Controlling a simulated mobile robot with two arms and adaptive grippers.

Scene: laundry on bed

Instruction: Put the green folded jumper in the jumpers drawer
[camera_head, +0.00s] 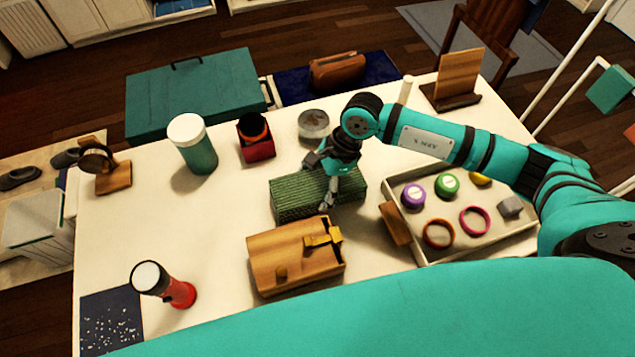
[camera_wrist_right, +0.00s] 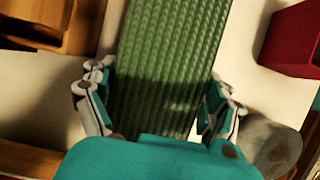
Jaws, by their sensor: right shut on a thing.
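The green folded jumper (camera_head: 290,199), ribbed and block-shaped, lies on the white table near its middle. My right gripper (camera_head: 327,184) reaches down over its right part and is shut on it. In the right wrist view the jumper (camera_wrist_right: 172,60) runs between the two fingers, one along each side. The jumper appears to rest on the table still. No drawer is clearly marked as the jumpers drawer; a teal chest (camera_head: 190,90) with a dark handle stands beyond the table. My left gripper is not in view.
A brown box (camera_head: 290,262) sits just in front of the jumper. A tray (camera_head: 480,248) of small items is to the right. A teal jar (camera_head: 195,150), red box (camera_head: 256,148) and glass bowl (camera_head: 313,124) stand behind. The table's left middle is clear.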

